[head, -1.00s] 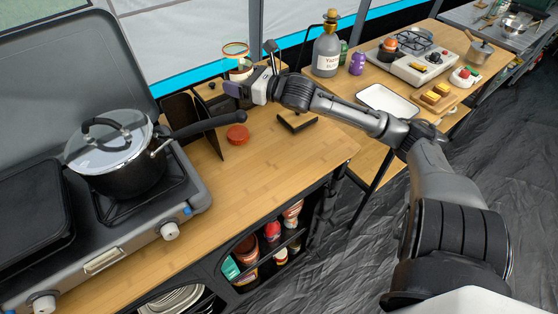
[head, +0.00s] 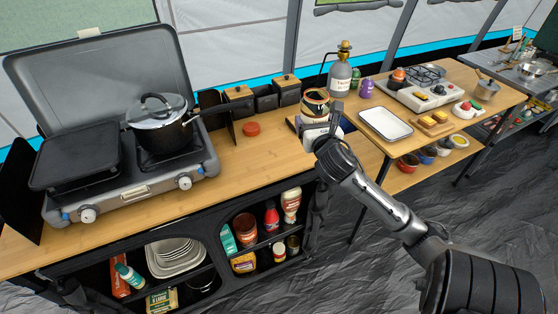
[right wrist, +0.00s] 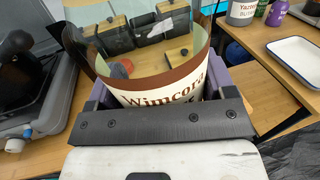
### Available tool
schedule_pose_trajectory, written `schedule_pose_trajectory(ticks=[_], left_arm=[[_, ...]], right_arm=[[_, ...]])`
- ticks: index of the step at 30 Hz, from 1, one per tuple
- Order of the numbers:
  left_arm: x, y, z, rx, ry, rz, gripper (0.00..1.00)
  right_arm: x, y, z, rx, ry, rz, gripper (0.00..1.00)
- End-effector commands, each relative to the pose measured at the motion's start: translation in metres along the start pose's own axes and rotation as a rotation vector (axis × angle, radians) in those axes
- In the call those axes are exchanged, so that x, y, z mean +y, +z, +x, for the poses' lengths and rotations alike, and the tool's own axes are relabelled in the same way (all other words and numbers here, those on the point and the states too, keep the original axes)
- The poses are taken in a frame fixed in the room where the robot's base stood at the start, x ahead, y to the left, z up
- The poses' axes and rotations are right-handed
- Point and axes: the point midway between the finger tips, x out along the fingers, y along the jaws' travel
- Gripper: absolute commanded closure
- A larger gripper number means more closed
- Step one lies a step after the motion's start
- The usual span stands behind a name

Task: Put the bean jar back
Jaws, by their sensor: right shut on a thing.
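My right gripper (head: 322,128) is shut on the bean jar (head: 314,101). The jar is clear, with a cream and brown label and an open-looking top. It is upright near the right end of the wooden counter; whether its base touches anything is hidden. In the right wrist view the jar (right wrist: 150,88) sits between the purple fingers (right wrist: 172,105), and part of its label reads "Wimcora". My left gripper is not in view.
Black canisters with wooden tops (head: 287,90) stand along the counter's back. A labelled grey bottle (head: 340,78) stands behind the jar. A stove with a lidded pot (head: 158,125) is left. A white tray (head: 385,123) lies right. The counter front (head: 240,165) is clear.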

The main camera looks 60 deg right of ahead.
Motion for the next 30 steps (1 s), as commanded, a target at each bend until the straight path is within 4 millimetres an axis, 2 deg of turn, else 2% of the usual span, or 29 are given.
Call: schedule_pose_trajectory(ticks=[4,12,18,24,30], left_arm=[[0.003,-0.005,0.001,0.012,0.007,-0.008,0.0],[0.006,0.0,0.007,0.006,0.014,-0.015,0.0],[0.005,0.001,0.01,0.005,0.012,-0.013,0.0],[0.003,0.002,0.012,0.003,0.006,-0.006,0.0],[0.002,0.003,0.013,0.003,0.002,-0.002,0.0]], right_arm=[[0.005,-0.012,0.009,0.001,-0.031,0.004,0.57],[0.049,-0.045,0.044,0.001,-0.028,0.005,0.57],[0.073,-0.065,0.064,0.002,-0.028,0.003,0.57],[0.085,-0.073,0.073,0.0,-0.026,0.0,0.57],[0.086,-0.08,0.074,0.001,-0.026,-0.001,0.57]])
